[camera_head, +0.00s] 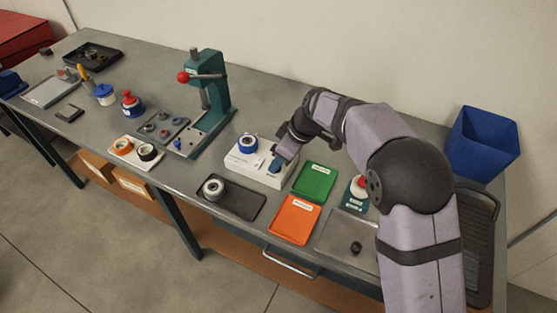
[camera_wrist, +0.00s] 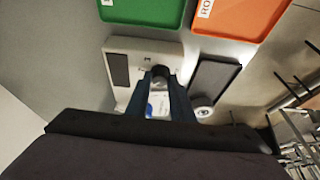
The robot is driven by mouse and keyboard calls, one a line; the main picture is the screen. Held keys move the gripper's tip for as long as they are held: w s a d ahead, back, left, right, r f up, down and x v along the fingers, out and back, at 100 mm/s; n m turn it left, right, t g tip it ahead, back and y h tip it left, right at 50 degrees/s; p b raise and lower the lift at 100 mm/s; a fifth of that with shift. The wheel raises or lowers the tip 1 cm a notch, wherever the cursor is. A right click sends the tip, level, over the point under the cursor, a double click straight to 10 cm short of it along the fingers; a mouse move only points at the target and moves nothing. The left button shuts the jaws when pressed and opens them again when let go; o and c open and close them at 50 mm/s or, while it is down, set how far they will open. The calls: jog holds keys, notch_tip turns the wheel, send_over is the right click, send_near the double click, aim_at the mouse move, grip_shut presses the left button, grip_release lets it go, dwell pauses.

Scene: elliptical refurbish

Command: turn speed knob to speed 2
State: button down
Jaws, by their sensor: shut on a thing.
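The white box-shaped device (camera_head: 240,163) stands on the bench in front of my gripper, with a white and blue round part (camera_head: 248,144) on its top. My gripper (camera_head: 277,165) points down at the right end of the device. In the wrist view my gripper (camera_wrist: 160,84) has its two blue fingers shut on a dark round knob (camera_wrist: 159,71) on the device's top face. In the head view the gripper hides the knob. The wrist view also shows the white device (camera_wrist: 118,46). Any speed marks by the knob are too small to read.
A green tray (camera_head: 314,182) and an orange tray (camera_head: 295,219) lie right of the device. A dark tray (camera_head: 245,206) with a metal ring part (camera_head: 213,189) lies in front. A green press (camera_head: 211,97) stands to the left. A blue bin (camera_head: 482,143) stands at the right.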

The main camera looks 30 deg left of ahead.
jog(key=shift+s+m+t+b, duration=0.15)
jog(key=shift+m+t+b, duration=0.2)
jog(key=shift+m, duration=0.75)
jog(key=shift+s+a+r+m+t+p, duration=0.15)
jog(key=shift+m+t, duration=0.15)
jog(key=shift+m, duration=0.3)
jog(key=shift+w+d+m+t+p, duration=0.15)
jog(key=shift+m+t, duration=0.1)
jog(key=shift+m, duration=0.35)
jog(key=shift+s+a+m+t+h+p, duration=0.1)
jog(key=shift+m+t+h+p, duration=0.2)
jog(key=shift+m, duration=0.65)
jog(key=shift+s+a+m+t+h+p, duration=0.1)
jog(key=shift+m+t+h+p, duration=0.2)
jog(key=shift+m, duration=0.65)
jog(key=c, duration=1.6)
grip_release()
jog(key=shift+o, duration=0.2)
